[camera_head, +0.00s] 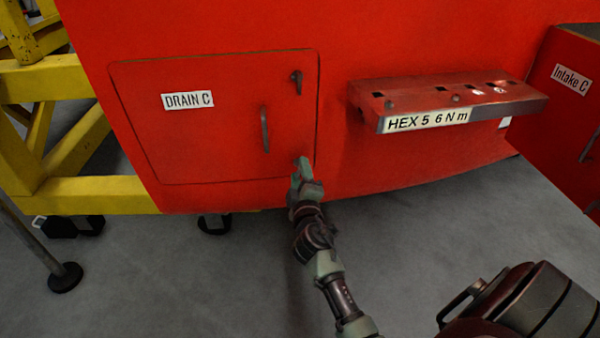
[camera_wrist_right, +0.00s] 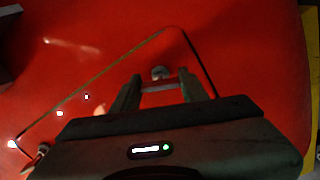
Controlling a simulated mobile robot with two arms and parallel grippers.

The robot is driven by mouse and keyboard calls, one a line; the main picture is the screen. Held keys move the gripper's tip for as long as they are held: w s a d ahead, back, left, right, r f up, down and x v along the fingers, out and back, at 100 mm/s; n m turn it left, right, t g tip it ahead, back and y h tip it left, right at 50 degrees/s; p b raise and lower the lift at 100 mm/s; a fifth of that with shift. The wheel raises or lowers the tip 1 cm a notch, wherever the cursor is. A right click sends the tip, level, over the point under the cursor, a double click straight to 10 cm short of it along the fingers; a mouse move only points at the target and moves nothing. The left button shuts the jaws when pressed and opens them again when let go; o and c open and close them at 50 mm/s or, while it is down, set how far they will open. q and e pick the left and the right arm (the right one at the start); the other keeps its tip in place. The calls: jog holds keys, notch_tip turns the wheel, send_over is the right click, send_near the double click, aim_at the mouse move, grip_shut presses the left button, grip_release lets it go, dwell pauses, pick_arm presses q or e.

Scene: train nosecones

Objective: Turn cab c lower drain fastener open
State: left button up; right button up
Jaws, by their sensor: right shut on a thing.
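The red DRAIN C panel (camera_head: 200,135) is closed flush in the red cab wall. Its upper fastener (camera_head: 296,79) is a small dark latch at the upper right corner. My right gripper (camera_head: 301,168) is at the panel's lower right corner and covers most of the lower fastener there. In the right wrist view, my right gripper (camera_wrist_right: 159,88) has a finger on each side of the small grey lower fastener (camera_wrist_right: 160,72), near the panel's corner. It is shut on this fastener. How far the fastener is turned I cannot tell. My left gripper is not in view.
A dark vertical handle (camera_head: 265,130) stands out from the panel. A red shelf labelled HEX 5 6 N m (camera_head: 428,120) juts out to the right of it. A yellow frame (camera_head: 60,80) stands at the left. The red Intake C part (camera_head: 565,110) is at the right.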

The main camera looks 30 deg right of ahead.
jog(key=shift+n, duration=1.2)
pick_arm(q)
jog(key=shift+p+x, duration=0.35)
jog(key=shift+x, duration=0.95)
pick_arm(e)
jog(key=shift+r+n, duration=0.1)
jog(key=shift+n, duration=1)
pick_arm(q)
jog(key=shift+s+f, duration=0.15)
pick_arm(e)
jog(key=o, duration=1.4)
